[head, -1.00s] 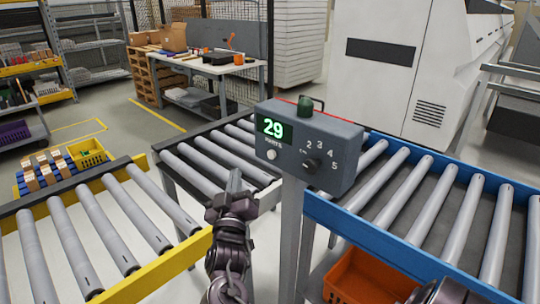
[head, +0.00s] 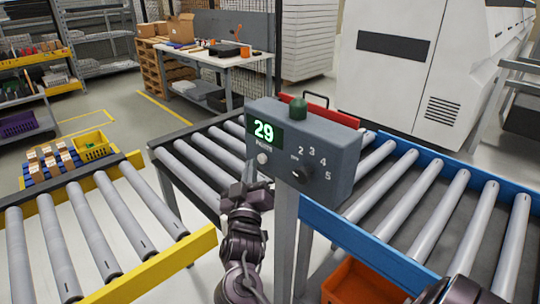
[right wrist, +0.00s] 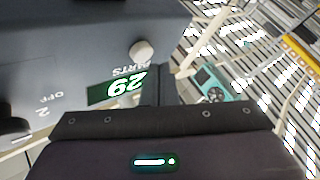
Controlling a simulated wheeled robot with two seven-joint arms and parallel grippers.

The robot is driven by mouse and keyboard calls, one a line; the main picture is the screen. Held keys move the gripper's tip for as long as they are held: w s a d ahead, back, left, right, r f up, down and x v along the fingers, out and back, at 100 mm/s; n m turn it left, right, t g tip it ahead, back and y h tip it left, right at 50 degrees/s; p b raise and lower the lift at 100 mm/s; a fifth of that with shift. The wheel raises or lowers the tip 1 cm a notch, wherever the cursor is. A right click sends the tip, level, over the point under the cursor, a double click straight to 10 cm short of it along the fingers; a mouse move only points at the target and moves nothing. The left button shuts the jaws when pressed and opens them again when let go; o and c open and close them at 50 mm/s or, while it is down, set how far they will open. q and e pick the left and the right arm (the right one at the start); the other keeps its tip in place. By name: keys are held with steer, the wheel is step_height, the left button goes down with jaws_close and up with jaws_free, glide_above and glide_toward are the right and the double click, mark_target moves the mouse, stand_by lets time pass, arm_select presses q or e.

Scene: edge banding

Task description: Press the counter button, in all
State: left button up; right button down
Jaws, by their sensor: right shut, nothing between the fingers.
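The grey counter box (head: 335,150) stands on a post in the head view, its green display (head: 264,132) reading 29. The pale round counter button (head: 262,159) sits below the display, beside a dark selector knob (head: 301,174). My right gripper (head: 250,170) is shut and empty, its tips just left of and slightly below the button. In the right wrist view the box is upside down, with the button (right wrist: 140,50) just beyond the fingertips (right wrist: 153,72). I cannot tell whether they touch. My left gripper is not in view.
A green knob (head: 298,107) tops the box, with a red part behind it. Roller conveyors with yellow (head: 150,268) and blue (head: 365,238) rails flank the post. An orange bin (head: 362,284) sits below the right conveyor. A workbench (head: 225,62) and white machine (head: 400,80) stand behind.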

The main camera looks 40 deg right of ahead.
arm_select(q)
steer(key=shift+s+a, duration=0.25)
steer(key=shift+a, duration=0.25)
arm_select(e)
steer(key=shift+a, duration=0.1)
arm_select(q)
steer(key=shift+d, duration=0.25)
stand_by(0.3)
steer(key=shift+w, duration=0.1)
arm_select(e)
steer(key=shift+r, duration=0.1)
stand_by(0.7)
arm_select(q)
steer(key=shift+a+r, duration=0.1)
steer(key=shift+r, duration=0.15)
arm_select(e)
steer(key=shift+d, duration=0.45)
